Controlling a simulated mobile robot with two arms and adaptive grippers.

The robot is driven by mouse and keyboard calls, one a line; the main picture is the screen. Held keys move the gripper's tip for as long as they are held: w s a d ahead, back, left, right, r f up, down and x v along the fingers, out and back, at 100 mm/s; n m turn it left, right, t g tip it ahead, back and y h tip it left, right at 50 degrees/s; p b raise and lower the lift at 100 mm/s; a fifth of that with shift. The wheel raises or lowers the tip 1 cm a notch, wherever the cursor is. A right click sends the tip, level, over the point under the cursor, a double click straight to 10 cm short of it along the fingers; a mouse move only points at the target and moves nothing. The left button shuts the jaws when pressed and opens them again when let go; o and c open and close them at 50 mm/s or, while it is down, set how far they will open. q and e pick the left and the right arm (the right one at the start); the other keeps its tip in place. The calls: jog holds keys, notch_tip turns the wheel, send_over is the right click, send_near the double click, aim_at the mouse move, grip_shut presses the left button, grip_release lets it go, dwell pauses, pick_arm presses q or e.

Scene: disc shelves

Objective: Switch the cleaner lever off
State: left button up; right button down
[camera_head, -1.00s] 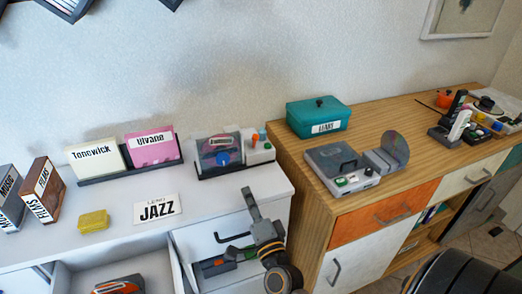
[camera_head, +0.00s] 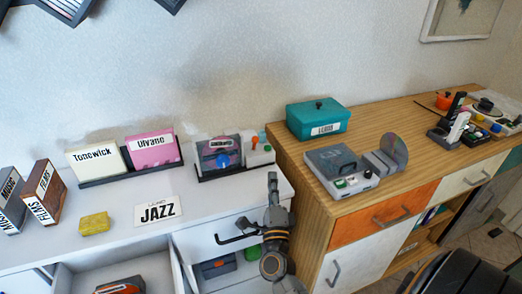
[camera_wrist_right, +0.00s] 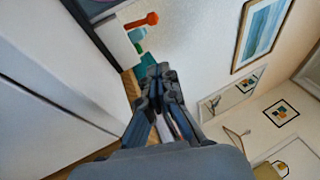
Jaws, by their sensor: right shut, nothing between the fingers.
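A small white device (camera_head: 259,157) stands at the right end of the white cabinet top. It has an orange-tipped lever (camera_head: 254,141) and a teal part (camera_head: 263,136) beside it. In the right wrist view the orange lever (camera_wrist_right: 143,20) sticks out from the white device near the top, with the teal part (camera_wrist_right: 137,36) just below it. My right gripper (camera_head: 272,178) is shut and empty, in front of the cabinet's right end and apart from the lever. Its fingertips (camera_wrist_right: 161,72) point up toward the device's side. My left gripper is out of view.
A disc holder with a blue centre (camera_head: 222,160) stands left of the device. A wooden dresser (camera_head: 400,143) adjoins on the right, with a teal box (camera_head: 318,118) and a grey disc machine (camera_head: 340,168). Cabinet drawers stand open (camera_head: 185,262) below my right gripper.

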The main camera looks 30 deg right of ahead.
aim_at(254, 143)
jog(key=p+x, duration=0.1)
jog(key=x, duration=0.6)
jog(key=shift+w+d+r, duration=0.1)
jog(key=shift+w+r, duration=0.05)
jog(key=shift+w, duration=0.1)
jog(key=shift+w+a+r+p, duration=0.15)
jog(key=shift+w+a+p, duration=0.05)
jog(key=shift+w, duration=0.35)
jog(key=shift+w+a+r+p, duration=0.1)
jog(key=shift+w+a+p, duration=0.1)
jog(key=shift+w, duration=0.35)
jog(key=shift+w+a+r, duration=0.1)
jog(key=shift+w+a, duration=0.1)
jog(key=shift+w, duration=0.3)
